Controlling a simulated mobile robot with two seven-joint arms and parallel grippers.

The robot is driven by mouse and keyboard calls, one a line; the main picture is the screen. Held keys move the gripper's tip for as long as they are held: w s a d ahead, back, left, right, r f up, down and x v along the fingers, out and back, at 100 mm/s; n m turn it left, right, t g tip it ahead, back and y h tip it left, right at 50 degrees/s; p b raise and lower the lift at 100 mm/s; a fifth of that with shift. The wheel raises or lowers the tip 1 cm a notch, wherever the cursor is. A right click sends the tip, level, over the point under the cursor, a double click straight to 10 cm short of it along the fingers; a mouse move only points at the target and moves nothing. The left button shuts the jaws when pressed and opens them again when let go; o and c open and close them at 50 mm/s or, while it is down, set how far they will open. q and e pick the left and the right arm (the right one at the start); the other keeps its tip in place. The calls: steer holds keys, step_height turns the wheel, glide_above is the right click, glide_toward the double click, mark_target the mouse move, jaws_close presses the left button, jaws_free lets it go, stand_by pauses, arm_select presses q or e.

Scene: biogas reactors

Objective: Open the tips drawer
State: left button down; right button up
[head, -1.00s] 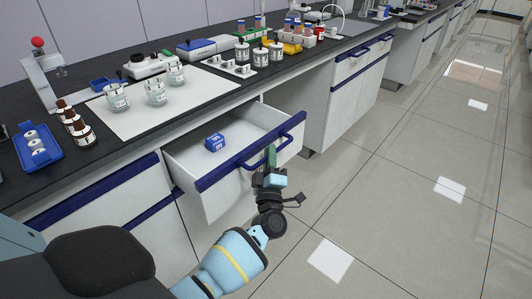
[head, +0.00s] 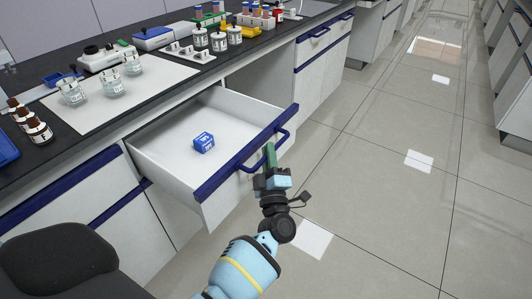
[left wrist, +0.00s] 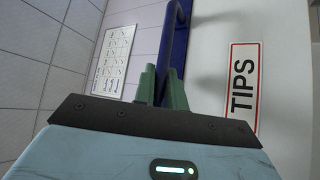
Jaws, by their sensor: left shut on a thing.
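The tips drawer (head: 170,150) stands pulled out from under the bench, white inside with a blue front edge and a blue bar handle (head: 268,152). A small blue box (head: 203,142) lies inside on the drawer floor. My left gripper (head: 269,157) is at the drawer front, shut on the handle. In the left wrist view its green fingers (left wrist: 162,85) sit on either side of the blue handle (left wrist: 175,40). A red-framed "TIPS" label (left wrist: 243,85) is on the drawer front to the right. My right gripper is not in view.
The dark bench top above holds glass jars (head: 114,82) on a white mat, brown bottles (head: 38,128) and a white rack (head: 188,52). A black seat-like shape (head: 60,265) is at the lower left. The tiled floor (head: 390,200) to the right is clear.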

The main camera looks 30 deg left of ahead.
arm_select(q)
steer(key=c, duration=1.5)
jaws_free()
steer(key=shift+o, duration=0.2)
steer(key=v, duration=0.8)
steer(key=shift+f, duration=0.1)
